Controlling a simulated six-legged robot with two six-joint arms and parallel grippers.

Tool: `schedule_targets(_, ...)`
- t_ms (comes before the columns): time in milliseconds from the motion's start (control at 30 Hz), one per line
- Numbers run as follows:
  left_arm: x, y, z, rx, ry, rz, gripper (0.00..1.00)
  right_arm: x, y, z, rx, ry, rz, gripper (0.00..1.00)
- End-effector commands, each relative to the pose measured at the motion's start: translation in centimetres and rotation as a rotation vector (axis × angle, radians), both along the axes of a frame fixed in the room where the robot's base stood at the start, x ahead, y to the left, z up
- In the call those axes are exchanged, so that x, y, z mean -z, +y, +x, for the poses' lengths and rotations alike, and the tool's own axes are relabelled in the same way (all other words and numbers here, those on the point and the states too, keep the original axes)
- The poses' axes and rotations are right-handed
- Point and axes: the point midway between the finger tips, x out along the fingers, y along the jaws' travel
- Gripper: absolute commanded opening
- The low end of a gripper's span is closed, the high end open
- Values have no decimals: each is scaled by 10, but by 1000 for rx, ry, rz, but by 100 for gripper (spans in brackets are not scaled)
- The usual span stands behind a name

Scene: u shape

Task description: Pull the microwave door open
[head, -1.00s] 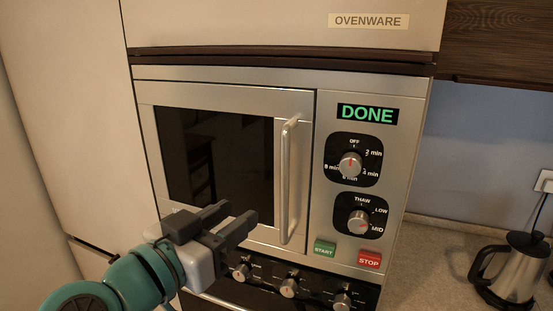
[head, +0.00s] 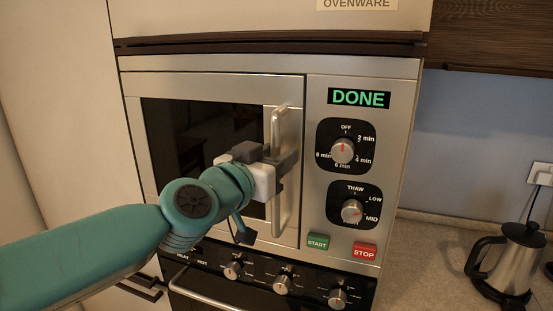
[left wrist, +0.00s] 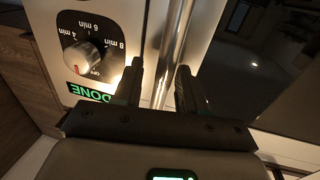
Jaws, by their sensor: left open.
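The microwave door (head: 205,88) is shut, with a dark window and a vertical silver bar handle (head: 279,205) near its right edge. My left gripper (head: 284,165) is at the middle of the handle. In the left wrist view the handle (left wrist: 174,45) runs between the two dark fingers of my left gripper (left wrist: 158,82), which stand apart on either side of it. The gripper is open, and contact with the bar cannot be told. My right gripper is not in view.
Right of the door is the control panel, with a "DONE" display (head: 359,97), two dials, a green START button (head: 318,241) and a red STOP button (head: 364,251). An oven panel with knobs (head: 283,283) lies below. A kettle (head: 509,262) stands on the counter at right.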

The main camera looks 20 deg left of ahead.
Motion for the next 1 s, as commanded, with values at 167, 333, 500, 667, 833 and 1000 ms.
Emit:
schedule_targets(167, 0, 0, 5, -1, 0, 0, 41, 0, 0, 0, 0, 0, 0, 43)
schedule_targets(333, 0, 0, 5, -1, 0, 0, 41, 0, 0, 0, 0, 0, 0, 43)
schedule_targets(500, 0, 0, 5, 0, 0, 0, 0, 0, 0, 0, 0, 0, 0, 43)
schedule_targets(667, 0, 0, 4, 2, -1, -1, 0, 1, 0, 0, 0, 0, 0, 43)
schedule_targets(833, 1, 2, -5, 25, -6, -5, 0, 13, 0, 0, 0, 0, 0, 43)
schedule_targets(1000, 3, 7, -24, 76, -9, -7, 0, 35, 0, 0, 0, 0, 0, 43)
